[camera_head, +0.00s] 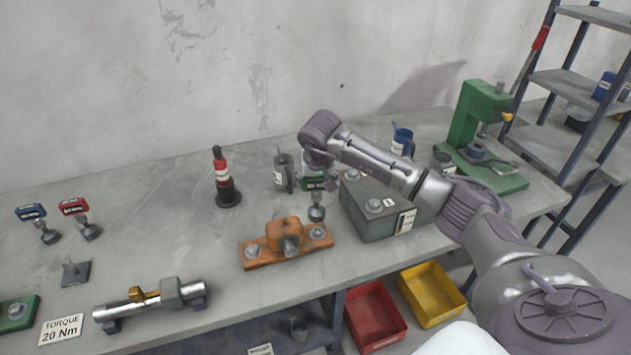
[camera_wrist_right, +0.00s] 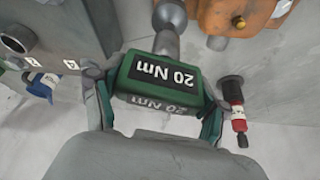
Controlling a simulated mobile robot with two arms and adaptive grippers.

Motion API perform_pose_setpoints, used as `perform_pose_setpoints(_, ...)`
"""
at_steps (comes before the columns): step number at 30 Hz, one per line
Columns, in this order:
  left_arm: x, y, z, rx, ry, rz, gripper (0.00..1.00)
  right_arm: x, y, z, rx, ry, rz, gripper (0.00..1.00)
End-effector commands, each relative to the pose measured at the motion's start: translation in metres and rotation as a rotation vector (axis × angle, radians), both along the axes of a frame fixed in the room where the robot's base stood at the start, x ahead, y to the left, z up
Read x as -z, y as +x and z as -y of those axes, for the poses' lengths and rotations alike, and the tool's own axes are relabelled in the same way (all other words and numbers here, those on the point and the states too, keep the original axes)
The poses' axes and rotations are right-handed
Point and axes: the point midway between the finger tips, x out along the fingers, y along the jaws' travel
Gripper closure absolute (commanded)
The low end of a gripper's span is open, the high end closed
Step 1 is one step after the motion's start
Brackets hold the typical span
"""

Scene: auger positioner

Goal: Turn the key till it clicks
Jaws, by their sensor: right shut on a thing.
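My right gripper (camera_wrist_right: 158,98) is shut on the green key (camera_wrist_right: 150,72), a block marked "20 Nm", with one finger on each side. Its grey shank and round head extend away from the block in the right wrist view. In the head view the green key (camera_head: 314,184) is partly hidden by my wrist, and its grey lower end points down between the orange bracket and the grey box. I cannot tell whether it touches the table. A blue key (camera_head: 31,213) and a red key (camera_head: 74,205) stand at the left. A sign (camera_head: 61,329) reads "TORQUE 20 Nm". My left gripper is not in view.
The orange bracket (camera_head: 265,257) with bolts is in front of the key. The grey box (camera_head: 372,226) with a bolt on top stands to its right. A red-and-white bottle (camera_head: 222,175), a grey mug (camera_head: 284,172) and a green press (camera_head: 470,115) stand farther back.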

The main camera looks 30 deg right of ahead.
Motion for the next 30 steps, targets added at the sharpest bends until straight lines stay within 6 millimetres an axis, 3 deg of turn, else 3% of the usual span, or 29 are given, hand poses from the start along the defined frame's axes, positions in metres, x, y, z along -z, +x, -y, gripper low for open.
perform_pose_setpoints(9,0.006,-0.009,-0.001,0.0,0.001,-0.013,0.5,0.0,0.001,0.001,0.001,0.0,0.004,0.88)
perform_pose_setpoints(30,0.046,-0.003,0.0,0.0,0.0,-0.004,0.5,0.049,0.001,0.0,0.001,0.0,0.003,0.88)
